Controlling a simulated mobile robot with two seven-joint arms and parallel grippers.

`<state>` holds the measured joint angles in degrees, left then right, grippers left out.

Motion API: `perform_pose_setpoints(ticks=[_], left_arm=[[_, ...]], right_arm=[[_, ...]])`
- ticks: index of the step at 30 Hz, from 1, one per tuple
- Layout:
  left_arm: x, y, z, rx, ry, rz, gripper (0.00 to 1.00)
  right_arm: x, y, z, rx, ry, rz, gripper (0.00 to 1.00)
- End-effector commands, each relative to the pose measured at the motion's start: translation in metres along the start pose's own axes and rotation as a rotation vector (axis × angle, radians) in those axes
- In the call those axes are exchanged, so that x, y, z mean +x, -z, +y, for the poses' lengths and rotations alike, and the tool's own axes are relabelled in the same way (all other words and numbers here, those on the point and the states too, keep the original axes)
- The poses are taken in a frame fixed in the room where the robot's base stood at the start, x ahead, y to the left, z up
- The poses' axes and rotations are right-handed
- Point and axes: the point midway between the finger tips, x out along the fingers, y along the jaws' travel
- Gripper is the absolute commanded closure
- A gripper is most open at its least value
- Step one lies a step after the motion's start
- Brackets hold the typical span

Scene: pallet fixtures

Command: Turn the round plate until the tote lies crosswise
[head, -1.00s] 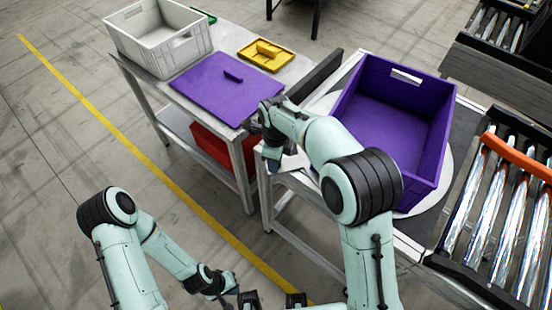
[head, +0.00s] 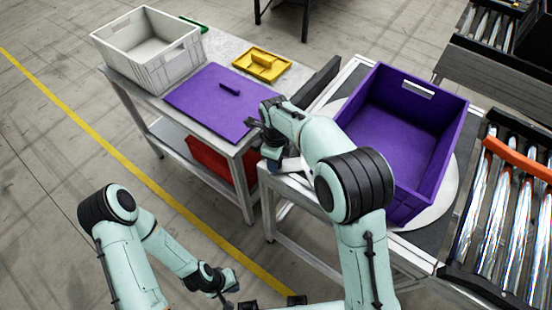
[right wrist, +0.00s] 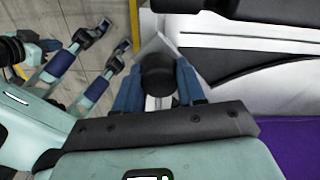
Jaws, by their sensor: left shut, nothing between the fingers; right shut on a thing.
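The purple tote (head: 438,170), open and empty, stands on the white round plate (head: 436,212) at the right. Its long sides run obliquely in the head view. Most of the plate is hidden by the tote and my right arm. My right gripper (head: 268,146) is at the near left of the plate. In the right wrist view my right gripper (right wrist: 160,88) is shut on a black round knob (right wrist: 157,75); what the knob is fixed to is mostly hidden. My left gripper (head: 240,303) is shut and empty, low at the bottom edge, away from the tote.
A cart at the left carries a grey crate (head: 160,70), a flat purple panel (head: 205,100) and a yellow tray (head: 262,65). A red bin (head: 207,162) is on its lower shelf. A roller conveyor (head: 505,220) with an orange bar (head: 517,158) stands close at the right.

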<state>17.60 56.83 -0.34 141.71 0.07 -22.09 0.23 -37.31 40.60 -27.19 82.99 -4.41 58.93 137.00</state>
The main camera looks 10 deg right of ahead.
Motion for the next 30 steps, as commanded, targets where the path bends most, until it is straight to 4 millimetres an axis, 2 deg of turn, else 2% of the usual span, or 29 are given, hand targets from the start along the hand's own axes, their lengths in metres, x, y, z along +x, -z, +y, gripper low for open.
perform_pose_setpoints(ticks=[4,5,6,23,26,30], left_arm=[[0.000,0.000,0.000,0.000,0.000,0.000,1.00],[0.000,0.000,0.000,0.000,0.000,0.000,1.00],[0.000,0.000,0.000,0.000,0.000,0.000,1.00],[0.000,0.000,0.000,0.000,0.000,0.000,1.00],[-0.001,0.001,0.001,0.000,0.000,0.001,1.00],[-0.004,0.003,0.002,0.001,-0.001,0.004,1.00]], right_arm=[[-0.003,-0.002,-0.005,0.009,0.015,-0.013,1.00],[-0.003,-0.001,-0.006,0.010,0.015,-0.013,0.57],[-0.003,-0.001,-0.005,0.009,0.014,-0.012,0.50],[-0.002,-0.001,-0.003,0.004,0.008,-0.006,0.50],[-0.009,-0.001,-0.003,0.004,0.009,-0.007,0.50],[-0.034,-0.001,-0.003,0.004,0.011,-0.010,0.50]])
